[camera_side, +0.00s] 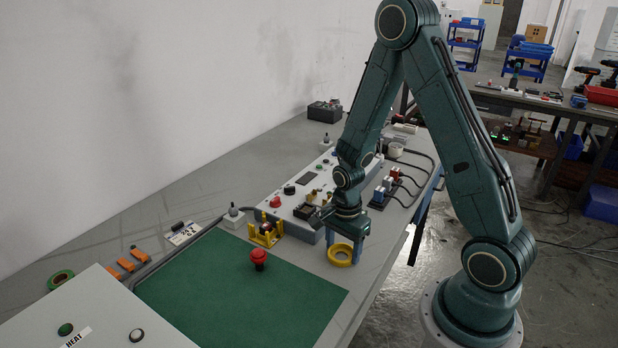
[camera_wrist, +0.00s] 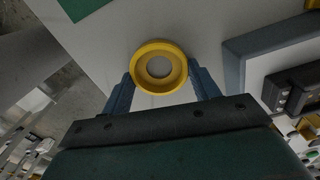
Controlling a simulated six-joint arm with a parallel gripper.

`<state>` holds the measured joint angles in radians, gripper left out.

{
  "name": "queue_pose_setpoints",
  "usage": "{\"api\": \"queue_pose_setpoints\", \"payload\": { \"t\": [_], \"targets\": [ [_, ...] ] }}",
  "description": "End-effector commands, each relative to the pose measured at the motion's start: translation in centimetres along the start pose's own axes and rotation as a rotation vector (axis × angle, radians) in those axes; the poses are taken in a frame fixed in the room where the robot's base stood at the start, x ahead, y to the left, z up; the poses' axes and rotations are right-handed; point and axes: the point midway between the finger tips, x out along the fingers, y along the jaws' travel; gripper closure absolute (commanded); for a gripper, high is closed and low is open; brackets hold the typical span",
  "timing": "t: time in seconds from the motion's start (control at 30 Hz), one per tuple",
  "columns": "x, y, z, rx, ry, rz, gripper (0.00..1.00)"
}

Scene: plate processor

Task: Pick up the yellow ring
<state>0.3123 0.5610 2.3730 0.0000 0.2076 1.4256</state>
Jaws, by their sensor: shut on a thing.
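The yellow ring (camera_side: 340,262) is at the right edge of the grey bench, beside the green mat. It also shows in the wrist view (camera_wrist: 160,87), with its open middle facing the camera. My gripper (camera_side: 345,246) points down at the ring. In the wrist view my gripper's two blue fingers (camera_wrist: 163,74) are on opposite sides of the ring and shut on it. I cannot tell whether the ring touches the bench or is slightly above it.
A green mat (camera_side: 240,285) with a red knob-like piece (camera_side: 259,259) lies left of the ring. A grey control box (camera_side: 285,212) with buttons and a yellow holder (camera_side: 266,233) stand behind. A grey panel (camera_side: 95,315) is at the front left.

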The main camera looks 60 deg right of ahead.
Motion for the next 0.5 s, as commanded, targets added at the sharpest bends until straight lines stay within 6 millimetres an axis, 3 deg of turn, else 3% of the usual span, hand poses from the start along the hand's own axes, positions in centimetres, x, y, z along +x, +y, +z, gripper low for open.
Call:
{"api": "queue_pose_setpoints", "payload": {
  "t": [0.27,0.5],
  "targets": [
    [-1.4,-0.1,0.0,0.000,0.001,-0.004,0.61],
    [-4.1,-0.1,0.0,0.000,0.001,-0.005,0.61]
  ]
}}
